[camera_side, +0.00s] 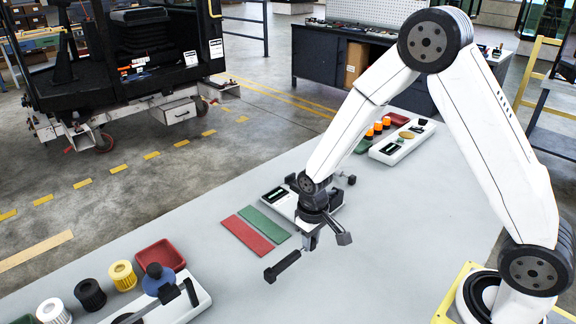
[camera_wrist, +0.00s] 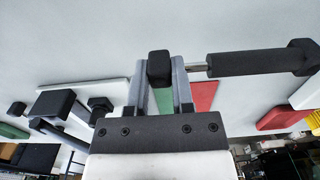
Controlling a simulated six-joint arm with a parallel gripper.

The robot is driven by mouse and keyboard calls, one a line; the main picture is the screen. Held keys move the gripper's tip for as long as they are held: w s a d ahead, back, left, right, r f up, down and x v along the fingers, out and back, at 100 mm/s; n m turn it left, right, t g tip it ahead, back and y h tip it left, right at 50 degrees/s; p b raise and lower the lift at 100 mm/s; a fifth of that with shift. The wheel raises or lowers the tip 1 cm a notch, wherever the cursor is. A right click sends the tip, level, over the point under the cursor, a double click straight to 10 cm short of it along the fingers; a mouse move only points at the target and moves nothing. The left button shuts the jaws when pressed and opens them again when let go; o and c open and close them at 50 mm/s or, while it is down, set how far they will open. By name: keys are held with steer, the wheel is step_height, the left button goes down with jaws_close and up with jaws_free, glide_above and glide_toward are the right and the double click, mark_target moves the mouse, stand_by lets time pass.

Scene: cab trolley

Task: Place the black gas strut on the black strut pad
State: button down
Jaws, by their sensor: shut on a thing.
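The black gas strut (camera_side: 283,266) has a thick dark body, a thin rod and a blocky end. My gripper (camera_side: 313,238) is shut on it near the blocky end. In the wrist view that end sits between the fingers of my gripper (camera_wrist: 160,85), and the strut's body (camera_wrist: 255,63) reaches out to the right. The strut appears held above the grey table, in front of a red strip (camera_side: 248,237) and a green strip (camera_side: 264,223). I cannot make out a black strut pad for certain.
A white tray (camera_side: 318,213) with dark parts stands just behind my gripper. A red bin (camera_side: 160,257), several filters and a white-based fixture (camera_side: 185,305) stand at the front left. Grey table right of the strut is clear.

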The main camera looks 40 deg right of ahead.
steer(key=shift+w+f, duration=0.15)
steer(key=shift+f, duration=1.6)
steer(key=shift+f, duration=0.15)
steer(key=shift+c, duration=2.4)
jaws_free()
steer(key=shift+r, duration=6.2)
